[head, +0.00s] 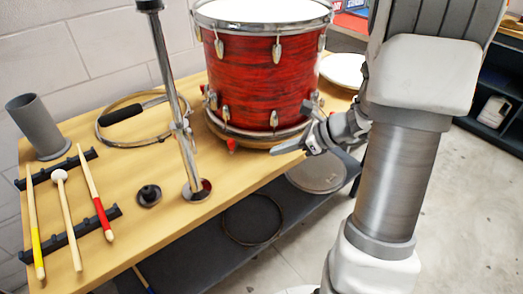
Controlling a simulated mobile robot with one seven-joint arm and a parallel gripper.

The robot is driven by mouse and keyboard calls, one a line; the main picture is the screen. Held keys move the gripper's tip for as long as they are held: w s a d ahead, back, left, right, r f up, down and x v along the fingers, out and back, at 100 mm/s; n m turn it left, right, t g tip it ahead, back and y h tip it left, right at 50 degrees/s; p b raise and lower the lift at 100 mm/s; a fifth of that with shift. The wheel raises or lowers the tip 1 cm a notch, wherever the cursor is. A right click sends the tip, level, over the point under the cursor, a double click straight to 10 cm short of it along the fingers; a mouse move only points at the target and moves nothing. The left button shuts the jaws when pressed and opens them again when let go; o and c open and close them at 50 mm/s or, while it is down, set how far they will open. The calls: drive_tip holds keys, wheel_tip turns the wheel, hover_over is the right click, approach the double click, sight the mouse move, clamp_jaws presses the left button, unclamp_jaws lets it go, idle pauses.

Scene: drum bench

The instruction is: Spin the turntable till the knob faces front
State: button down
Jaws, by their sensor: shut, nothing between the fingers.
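A red wood-grain drum (262,75) stands upright on a round wooden turntable (246,138) at the right of the bench. A small red knob-like piece (232,145) shows at the turntable's front-left rim. Another small red bit shows at its left edge, and I cannot tell which one is the knob. My gripper (288,147) is shut and empty, low at the drum's right front, beside the turntable's rim. I cannot tell whether it touches the rim. The far side of the turntable is hidden behind the drum.
A metal post (178,110) rises from the bench left of the drum. A hoop (112,140), a grey cup (38,128), drumsticks and a mallet (68,215) on black racks lie further left. A lower shelf (205,250) holds a ring and a round disc.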

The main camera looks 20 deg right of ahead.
drive_tip(key=b+x, duration=0.2)
drive_tip(key=x, duration=0.7)
drive_tip(key=shift+s+f+b, duration=0.1)
drive_tip(key=shift+f+b, duration=0.05)
drive_tip(key=shift+b, duration=0.15)
drive_tip(key=shift+w+a+r, duration=0.3)
drive_tip(key=shift+w+a, duration=0.55)
drive_tip(key=shift+a, duration=0.15)
drive_tip(key=shift+w+a+r, duration=0.2)
drive_tip(key=shift+w+a, duration=0.3)
drive_tip(key=shift+a, duration=0.1)
